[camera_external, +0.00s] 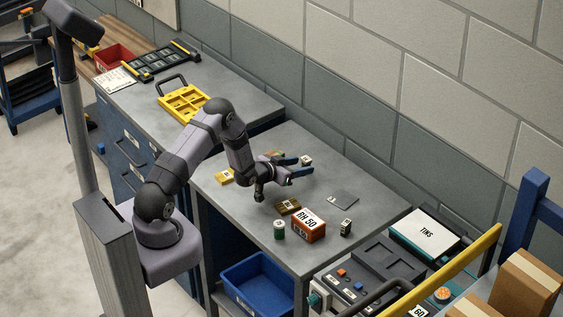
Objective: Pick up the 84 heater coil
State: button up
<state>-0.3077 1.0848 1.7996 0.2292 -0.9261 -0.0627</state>
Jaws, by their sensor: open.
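My gripper (300,167) is open above the far part of the grey workbench (341,171), its fingers pointing right. Nothing shows between the fingers. Several small labelled parts lie on the bench: a yellow piece (224,177) left of the gripper, a small white-and-dark block (306,160) close to the fingertips, a brass-coloured piece (288,207) in front, a green cylinder (279,230) and a black block with a pale label (346,227). Their labels are too small to read, so I cannot tell which is the 84 heater coil. An orange-green item behind the wrist is partly hidden.
A thin grey plate (343,200) lies to the right. A blue bin (257,281) sits below the bench. A grey block wall (330,90) runs behind. The bench's right end is mostly clear.

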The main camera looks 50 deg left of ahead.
aim_at(303, 164)
jog(key=shift+p+x, duration=0.55)
jog(key=shift+x, duration=0.25)
jog(key=shift+p+x, duration=0.3)
jog(key=shift+x, duration=0.95)
jog(key=shift+r, duration=0.1)
jog(key=c, duration=1.1)
